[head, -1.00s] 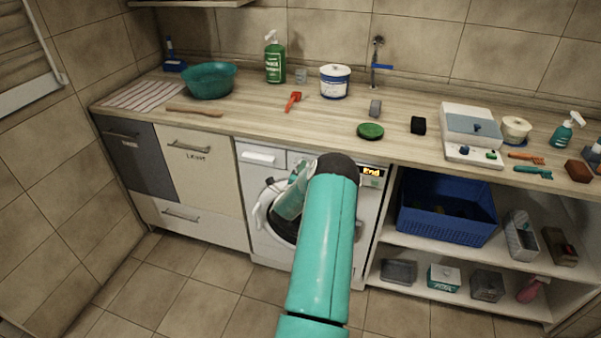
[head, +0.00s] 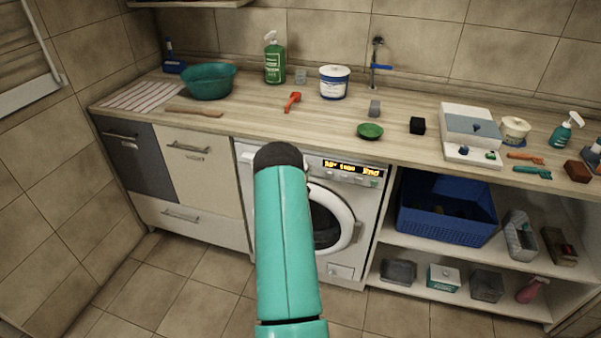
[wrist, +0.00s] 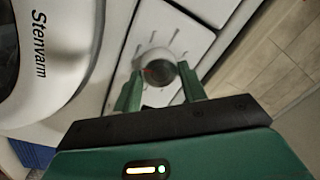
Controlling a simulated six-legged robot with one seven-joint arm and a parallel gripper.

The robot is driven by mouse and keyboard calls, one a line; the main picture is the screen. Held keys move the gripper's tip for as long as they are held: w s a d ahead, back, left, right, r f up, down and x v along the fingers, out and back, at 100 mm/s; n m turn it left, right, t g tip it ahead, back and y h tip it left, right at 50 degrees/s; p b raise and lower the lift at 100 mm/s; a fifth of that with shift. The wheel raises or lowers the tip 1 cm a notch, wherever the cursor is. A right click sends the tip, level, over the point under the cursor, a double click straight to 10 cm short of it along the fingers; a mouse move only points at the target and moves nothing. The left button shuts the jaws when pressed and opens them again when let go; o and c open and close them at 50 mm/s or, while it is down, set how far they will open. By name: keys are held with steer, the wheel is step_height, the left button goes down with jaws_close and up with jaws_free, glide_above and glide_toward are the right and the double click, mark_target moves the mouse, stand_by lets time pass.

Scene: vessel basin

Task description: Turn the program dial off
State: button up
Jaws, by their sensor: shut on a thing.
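The program dial (wrist: 159,66) is a round grey knob with a reddish mark, on a white panel with printed tick lines around it in the wrist view. My gripper (wrist: 160,76) has its two green fingers on either side of the dial, shut on it. In the head view the washing machine (head: 350,262) stands under the counter with its round door closed. Its lit display (head: 350,169) shows text that ends in "End". My arm covers the dial and my gripper in the head view.
A blue crate (head: 445,224) sits on the open shelf at right. The floor in front is clear.

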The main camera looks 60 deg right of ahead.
steer(key=shift+w+n+g+y, duration=0.1)
steer(key=shift+n+g, duration=0.25)
steer(key=shift+n, duration=5.25)
steer(key=shift+w+n+g+y, duration=0.15)
steer(key=shift+n+g, duration=0.15)
steer(key=shift+n, duration=5.3)
steer(key=shift+w+n+g+y, duration=0.1)
steer(key=shift+n+g, duration=0.25)
steer(key=shift+n, duration=5.25)
steer(key=o, duration=1)
steer(key=shift+c, duration=0.2)
steer(key=shift+a, duration=0.1)
